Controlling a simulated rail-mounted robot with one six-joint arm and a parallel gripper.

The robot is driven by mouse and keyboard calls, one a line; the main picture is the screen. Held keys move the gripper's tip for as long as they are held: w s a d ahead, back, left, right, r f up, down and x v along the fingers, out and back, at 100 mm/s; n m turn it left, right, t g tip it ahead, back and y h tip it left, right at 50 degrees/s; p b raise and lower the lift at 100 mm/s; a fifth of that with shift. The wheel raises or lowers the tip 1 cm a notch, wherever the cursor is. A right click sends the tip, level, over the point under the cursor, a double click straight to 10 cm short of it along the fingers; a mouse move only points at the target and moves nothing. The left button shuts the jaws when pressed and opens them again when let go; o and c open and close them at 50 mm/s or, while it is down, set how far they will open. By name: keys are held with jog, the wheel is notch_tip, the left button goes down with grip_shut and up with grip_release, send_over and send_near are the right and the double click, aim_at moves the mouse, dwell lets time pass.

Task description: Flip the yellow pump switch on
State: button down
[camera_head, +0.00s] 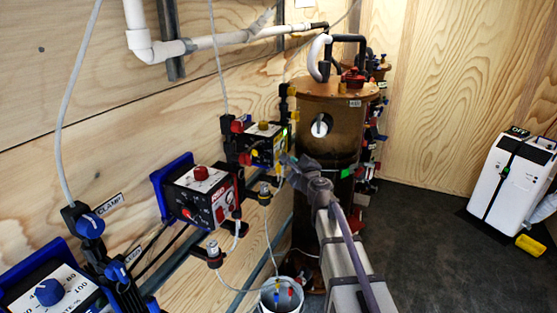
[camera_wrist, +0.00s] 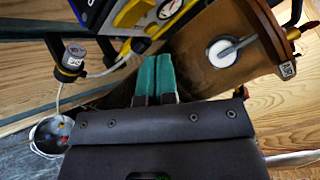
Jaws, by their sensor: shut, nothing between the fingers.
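The yellow pump (camera_head: 262,146) is a dark box with a yellow-edged front and a yellow knob on top, mounted on the wooden wall. My gripper (camera_head: 285,160) is just in front of its right side. In the wrist view, the yellow pump (camera_wrist: 138,14) fills the top edge, tilted and cut off, with part of a round gauge showing. My gripper (camera_wrist: 153,60) has teal fingers closed together, with nothing between them. The fingertips are close to the pump's yellow lower edge; I cannot tell if they touch. The switch itself and its position cannot be made out.
A brown cylindrical tank (camera_head: 325,120) stands right behind my gripper. The red pump (camera_head: 200,192) and a blue-framed pump (camera_head: 50,285) are on the wall to the left. A white bucket (camera_head: 281,296) sits below with tubes in it.

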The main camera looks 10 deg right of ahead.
jog(key=s+d, duration=0.2)
jog(key=shift+d+r, duration=0.2)
jog(key=shift+d, duration=0.15)
jog(key=s+a+f+n+g+y+p, duration=0.1)
jog(key=s+a+f+n+g+y, duration=0.1)
jog(key=s+a+f+n+g, duration=0.5)
jog(key=s+a+f+n+g+y+p, duration=0.1)
jog(key=s+a+f+n+g+y, duration=0.2)
jog(key=s+n, duration=0.65)
jog(key=s+d+f+n+g+h+p, duration=0.2)
jog(key=s+n+g+h, duration=0.5)
jog(key=s, duration=0.6)
jog(key=shift+s+d+g+h+p, duration=0.15)
jog(key=shift+d+g+h+p, duration=0.15)
jog(key=shift+d+h+p, duration=0.25)
jog(key=shift+a, duration=0.15)
